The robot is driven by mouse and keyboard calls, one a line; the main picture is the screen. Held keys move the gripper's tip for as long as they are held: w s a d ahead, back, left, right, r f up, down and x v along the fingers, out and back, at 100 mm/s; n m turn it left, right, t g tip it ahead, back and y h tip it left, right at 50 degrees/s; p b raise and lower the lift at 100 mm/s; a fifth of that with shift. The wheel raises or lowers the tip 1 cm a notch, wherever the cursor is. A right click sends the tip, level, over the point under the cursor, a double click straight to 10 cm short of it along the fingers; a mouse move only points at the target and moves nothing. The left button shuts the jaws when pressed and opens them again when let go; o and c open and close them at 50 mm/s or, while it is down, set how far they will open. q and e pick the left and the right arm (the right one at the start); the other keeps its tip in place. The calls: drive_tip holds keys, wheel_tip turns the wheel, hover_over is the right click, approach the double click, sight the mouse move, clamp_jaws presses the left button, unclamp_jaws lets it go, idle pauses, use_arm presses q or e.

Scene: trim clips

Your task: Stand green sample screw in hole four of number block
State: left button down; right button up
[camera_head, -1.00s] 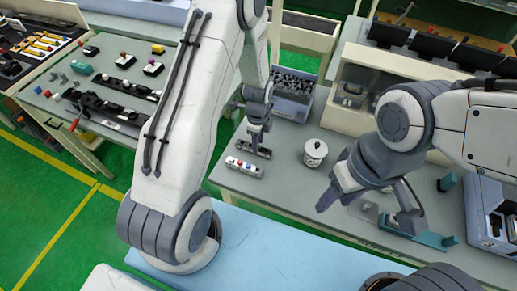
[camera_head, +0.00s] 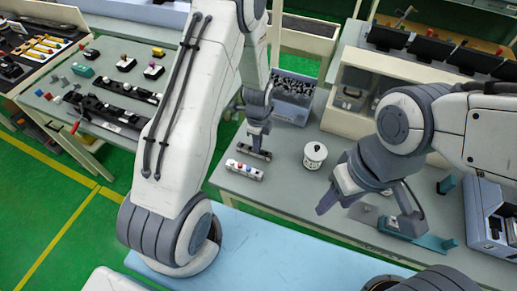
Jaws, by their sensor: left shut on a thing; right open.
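My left gripper (camera_head: 256,147) points down at a dark, narrow block (camera_head: 262,156) on the grey bench. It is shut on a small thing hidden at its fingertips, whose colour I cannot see. In front of the dark block lies a light block (camera_head: 244,170) with red, blue and pale tops on it. I cannot make out numbers or holes on either block, and I see no green screw. My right gripper (camera_head: 368,218) is open and empty, above the bench's front right, well apart from both blocks.
A white lidded pot (camera_head: 315,155) stands right of the blocks. A grey-blue bin (camera_head: 291,98) of dark parts is behind them. A teal fixture (camera_head: 432,241) is near the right gripper. A blue-grey box (camera_head: 488,215) stands at the far right.

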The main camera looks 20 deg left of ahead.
use_arm(q)
drive_tip(key=shift+r+p, duration=1.5)
drive_tip(key=shift+r, duration=0.6)
